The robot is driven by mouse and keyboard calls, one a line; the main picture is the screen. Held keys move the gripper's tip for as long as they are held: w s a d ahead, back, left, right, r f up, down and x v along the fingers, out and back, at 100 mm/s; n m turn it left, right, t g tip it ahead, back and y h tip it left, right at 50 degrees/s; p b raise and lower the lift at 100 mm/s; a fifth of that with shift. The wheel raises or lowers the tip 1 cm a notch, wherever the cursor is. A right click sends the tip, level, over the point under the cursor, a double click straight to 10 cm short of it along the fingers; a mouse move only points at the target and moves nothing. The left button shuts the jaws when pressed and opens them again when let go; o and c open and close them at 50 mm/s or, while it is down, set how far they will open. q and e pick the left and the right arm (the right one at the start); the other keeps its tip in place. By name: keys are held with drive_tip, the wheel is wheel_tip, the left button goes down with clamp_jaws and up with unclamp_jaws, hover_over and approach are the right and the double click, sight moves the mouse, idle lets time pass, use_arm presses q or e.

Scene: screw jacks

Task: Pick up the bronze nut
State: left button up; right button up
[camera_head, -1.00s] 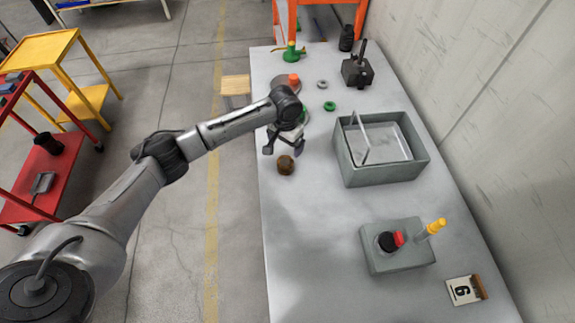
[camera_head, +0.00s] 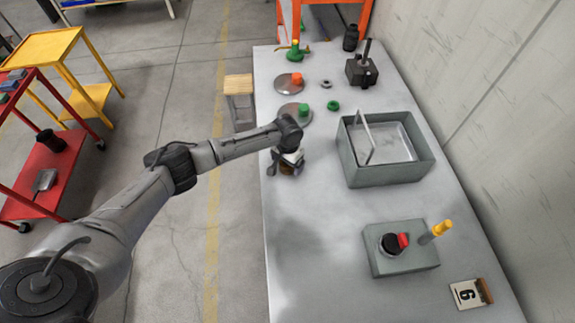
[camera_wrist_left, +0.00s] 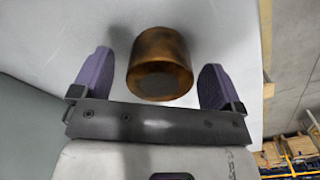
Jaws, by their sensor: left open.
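The bronze nut (camera_wrist_left: 160,63) is a short brown-gold cylinder on the grey bench. In the left wrist view it sits between the two purple-padded fingers of my left gripper (camera_wrist_left: 156,80), with a gap on both sides. In the head view the nut (camera_head: 287,169) is mostly hidden under my left gripper (camera_head: 284,168), near the bench's left edge. My left gripper is open and holds nothing. My right gripper is not in view.
A grey bin (camera_head: 385,170) with an inner tray stands to the right. A grey box (camera_head: 402,260) with black and red knobs is nearer. Discs with orange and green pieces (camera_head: 294,112) lie behind the gripper. The bench's front left is clear.

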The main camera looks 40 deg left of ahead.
use_arm(q)
drive_tip(key=shift+f, duration=0.35)
drive_tip(key=shift+r, duration=0.1)
drive_tip(key=c, duration=1.5)
